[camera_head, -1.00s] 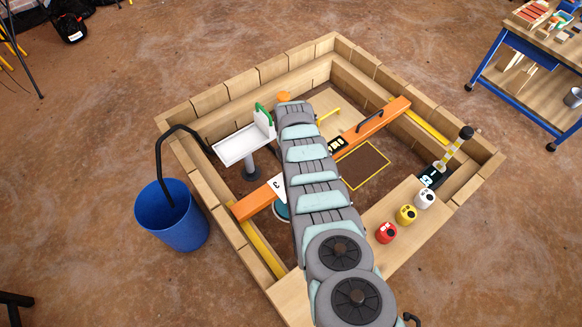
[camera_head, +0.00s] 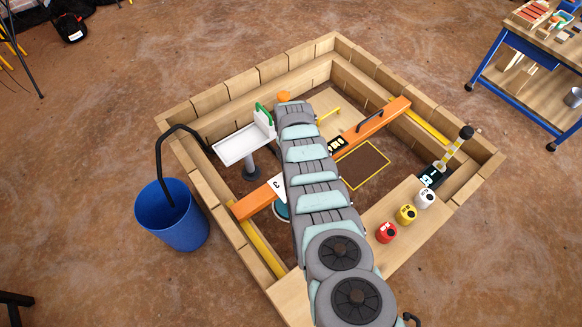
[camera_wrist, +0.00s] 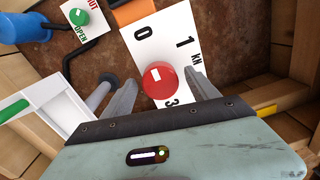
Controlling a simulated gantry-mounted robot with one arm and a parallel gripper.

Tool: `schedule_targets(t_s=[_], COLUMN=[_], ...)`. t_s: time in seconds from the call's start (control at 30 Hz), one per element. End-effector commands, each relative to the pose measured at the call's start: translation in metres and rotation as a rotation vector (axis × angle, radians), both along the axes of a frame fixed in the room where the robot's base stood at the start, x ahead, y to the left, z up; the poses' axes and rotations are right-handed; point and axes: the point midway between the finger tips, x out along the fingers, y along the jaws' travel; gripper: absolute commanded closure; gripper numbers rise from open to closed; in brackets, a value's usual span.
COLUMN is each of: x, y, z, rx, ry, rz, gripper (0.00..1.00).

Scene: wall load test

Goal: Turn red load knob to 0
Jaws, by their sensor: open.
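The red load knob (camera_wrist: 160,84) sits on a white dial plate (camera_wrist: 166,39) in the wrist view. The plate shows 0, 1, 3 and "kN". A small white mark is on the upper left of the knob's face; I cannot tell exactly which number it points to. My gripper (camera_wrist: 163,85) is open. Its two fingers stand left and right of the knob, with a visible gap on each side. In the head view, a corner of the dial plate with the 3 (camera_head: 277,185) shows on the orange beam (camera_head: 258,200); my arm hides the knob.
A green knob (camera_wrist: 79,17) marked "OPEN" is at the upper left of the wrist view. A white tray (camera_head: 236,147) stands left of my arm. Red (camera_head: 386,232), yellow (camera_head: 406,214) and white (camera_head: 425,198) canisters stand right. A blue bucket (camera_head: 170,225) is outside the timber frame.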

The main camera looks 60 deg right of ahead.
Motion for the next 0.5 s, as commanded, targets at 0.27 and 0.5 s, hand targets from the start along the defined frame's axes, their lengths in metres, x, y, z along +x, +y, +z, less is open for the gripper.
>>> schedule_targets(t_s=[0.27,0.5], x=[0.0,0.001], y=[0.0,-0.001], z=[0.004,0.032], rx=[-0.001,-0.004], ry=[-0.001,-0.003], rz=[-0.001,0.0], gripper=[0.32,0.32])
